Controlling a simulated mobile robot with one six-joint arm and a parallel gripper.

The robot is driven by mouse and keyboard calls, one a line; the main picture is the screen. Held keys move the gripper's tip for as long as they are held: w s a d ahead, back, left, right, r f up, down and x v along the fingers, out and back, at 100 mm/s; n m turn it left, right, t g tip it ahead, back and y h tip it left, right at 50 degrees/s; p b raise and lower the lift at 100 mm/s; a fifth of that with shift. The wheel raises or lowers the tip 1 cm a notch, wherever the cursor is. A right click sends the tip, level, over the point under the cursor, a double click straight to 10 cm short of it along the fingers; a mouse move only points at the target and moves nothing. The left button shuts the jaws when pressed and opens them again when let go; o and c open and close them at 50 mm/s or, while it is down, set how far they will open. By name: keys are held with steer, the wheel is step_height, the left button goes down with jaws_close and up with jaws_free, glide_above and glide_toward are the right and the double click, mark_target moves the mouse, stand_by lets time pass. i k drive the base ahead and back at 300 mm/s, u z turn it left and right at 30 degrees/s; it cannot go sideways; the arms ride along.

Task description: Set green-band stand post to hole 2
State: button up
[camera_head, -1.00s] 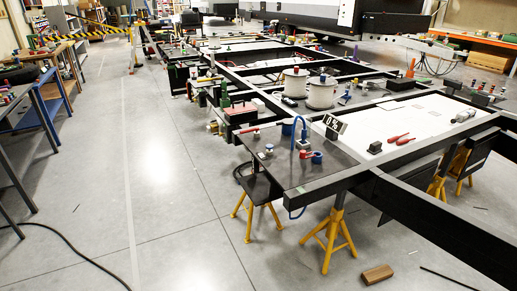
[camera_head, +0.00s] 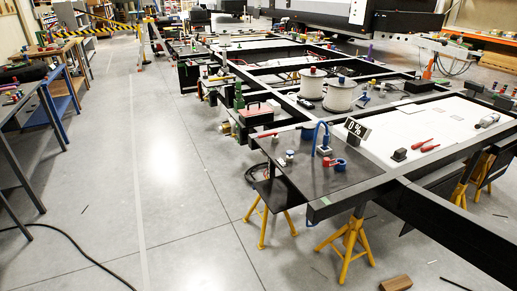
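Yellow support stands hold up the black chassis frame (camera_head: 395,178). One stand (camera_head: 349,240) is under the near corner, a second (camera_head: 264,224) is to its left under a small black plate, and more yellow legs (camera_head: 461,192) show at the right. I cannot make out a green band on any post, nor which hole any post is set to. My gripper is not in view.
A wooden block (camera_head: 396,283) lies on the floor at the front right. A black cable (camera_head: 75,247) crosses the floor at the left. Workbenches (camera_head: 25,165) line the left side. The grey floor (camera_head: 165,190) between them and the chassis is largely clear.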

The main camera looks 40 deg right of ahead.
mark_target(271, 167)
steer(key=z, duration=0.05)
steer(key=i, duration=1.4)
steer(key=u, duration=0.25)
